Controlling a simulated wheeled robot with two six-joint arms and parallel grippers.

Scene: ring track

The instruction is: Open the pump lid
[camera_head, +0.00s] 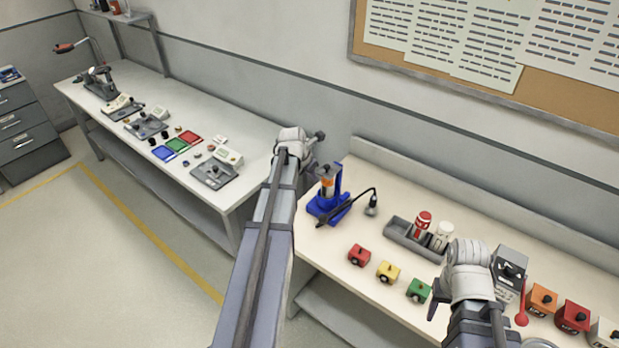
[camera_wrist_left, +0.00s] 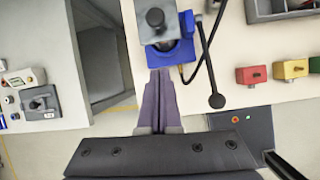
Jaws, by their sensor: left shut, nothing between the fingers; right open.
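The pump appears to be the blue stand (camera_head: 328,206) with an orange cylinder and a black hose, on the near right bench. In the left wrist view its square grey top (camera_wrist_left: 150,38), with a round black knob, is seen from above. This top lies flat and looks closed. My left gripper (camera_wrist_left: 160,74) is shut and empty, its fingertips at the near edge of the pump in that view; I cannot tell whether they touch it. My right gripper (camera_head: 441,297) is open over the right bench, right of the pump, its fingers mostly hidden.
A grey tray (camera_head: 400,233) holds a red can and a white one. A grey box with a red lever (camera_head: 521,318) stands at right. A gap separates the left bench (camera_head: 248,140).

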